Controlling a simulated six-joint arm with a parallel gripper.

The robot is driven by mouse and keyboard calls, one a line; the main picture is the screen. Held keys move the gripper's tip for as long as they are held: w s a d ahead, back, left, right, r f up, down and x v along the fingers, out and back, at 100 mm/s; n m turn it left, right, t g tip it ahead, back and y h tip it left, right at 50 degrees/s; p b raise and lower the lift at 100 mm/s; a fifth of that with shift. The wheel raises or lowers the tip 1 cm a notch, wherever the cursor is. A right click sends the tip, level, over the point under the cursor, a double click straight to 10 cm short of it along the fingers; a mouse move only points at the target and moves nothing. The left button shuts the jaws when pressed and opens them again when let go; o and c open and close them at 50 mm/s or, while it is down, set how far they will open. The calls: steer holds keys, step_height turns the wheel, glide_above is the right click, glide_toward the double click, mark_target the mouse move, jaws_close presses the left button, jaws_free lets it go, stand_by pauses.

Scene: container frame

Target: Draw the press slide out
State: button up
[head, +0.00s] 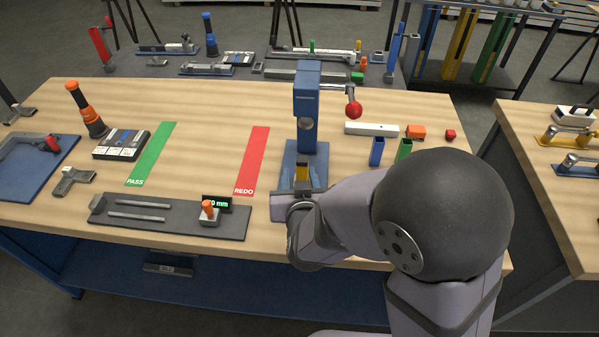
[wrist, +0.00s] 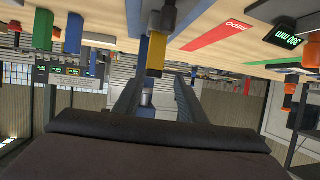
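The blue press (head: 307,95) stands upright on the bench, with a red-balled lever at its right. A yellow tab (head: 302,172), likely the slide's handle, shows at the front of the press's blue base (head: 291,158). It also shows in the wrist view (wrist: 157,52), below a grey metal part (wrist: 157,15). My gripper (wrist: 158,78) is open at the front of the press. Its fingertips are near the yellow tab, with gaps visible on both sides.
A dark fixture plate (head: 165,218) with an orange knob and display lies left of my gripper.

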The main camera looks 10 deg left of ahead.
steer(key=shift+r, duration=0.55)
steer(key=shift+d+f, duration=0.1)
steer(key=shift+f, duration=0.1)
steer(key=s+d+f+g, duration=0.1)
steer(key=d+f+g, duration=0.1)
steer(key=s+d+f+g, duration=0.2)
steer(key=d, duration=0.1)
steer(key=s+d+f+g, duration=0.2)
steer(key=shift+s+d+f+g, duration=0.15)
steer(key=shift+s+d+g, duration=0.1)
steer(key=shift+g, duration=0.05)
steer(key=s+d+f+m+g+h, duration=0.1)
steer(key=s+d+g, duration=0.5)
steer(key=s+d, duration=0.6)
steer(key=shift+s+d+m+g+h, duration=0.25)
steer(key=shift+s+m+h, duration=0.2)
steer(key=shift+s, duration=0.55)
